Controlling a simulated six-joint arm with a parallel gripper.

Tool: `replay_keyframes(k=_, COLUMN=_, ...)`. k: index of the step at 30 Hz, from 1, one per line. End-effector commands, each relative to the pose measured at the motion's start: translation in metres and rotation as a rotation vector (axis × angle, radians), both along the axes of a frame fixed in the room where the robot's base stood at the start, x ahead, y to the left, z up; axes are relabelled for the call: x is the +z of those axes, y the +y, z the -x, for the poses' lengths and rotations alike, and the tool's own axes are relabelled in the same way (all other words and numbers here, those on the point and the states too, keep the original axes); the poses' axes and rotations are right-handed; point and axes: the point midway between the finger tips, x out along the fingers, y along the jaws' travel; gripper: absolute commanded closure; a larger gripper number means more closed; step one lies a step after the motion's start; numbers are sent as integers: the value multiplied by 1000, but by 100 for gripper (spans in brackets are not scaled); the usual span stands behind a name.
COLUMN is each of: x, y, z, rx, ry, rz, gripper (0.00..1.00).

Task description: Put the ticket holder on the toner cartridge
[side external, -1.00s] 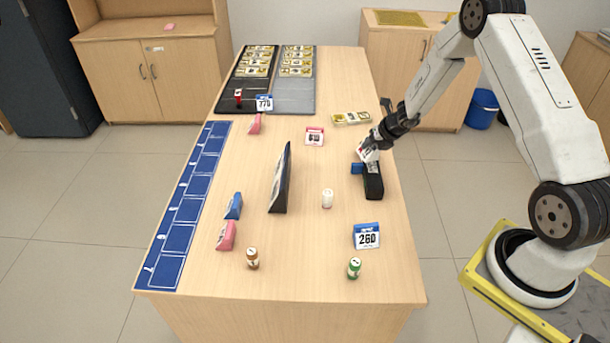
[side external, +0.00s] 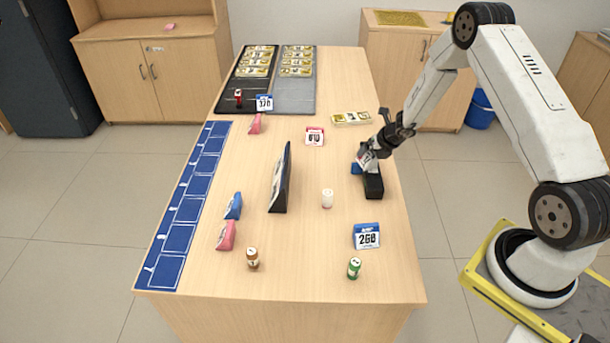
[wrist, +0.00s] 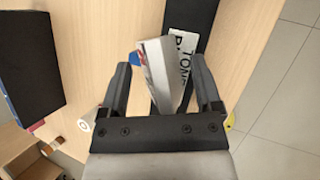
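The toner cartridge (side external: 373,186) is a long black block near the right edge of the counter. In the wrist view its white label (wrist: 190,50) reads partly "TONER". The ticket holder (side external: 366,158), a small white-faced wedge, is at the cartridge's far end and looks tilted. In the wrist view the ticket holder (wrist: 165,72) stands between my fingers, over the cartridge. My gripper (side external: 378,148) is just above it. In the wrist view my gripper (wrist: 162,82) has its fingers apart, with a clear gap on the holder's left. The contact under the holder is hidden.
A blue piece (side external: 356,168) sits beside the cartridge. A banknote bundle (side external: 351,118) lies beyond it. A white bottle (side external: 327,198), a black upright panel (side external: 281,178) and a "260" holder (side external: 367,236) stand nearby.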

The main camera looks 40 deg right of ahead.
Motion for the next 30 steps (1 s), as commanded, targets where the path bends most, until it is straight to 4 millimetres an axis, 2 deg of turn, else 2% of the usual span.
replay_keyframes(k=14, x=9, y=0, z=3, rx=1, ry=-1, rz=1, gripper=18)
replay_keyframes(k=30, x=59, y=1, z=34, rx=-1, ry=-1, rz=2, gripper=18)
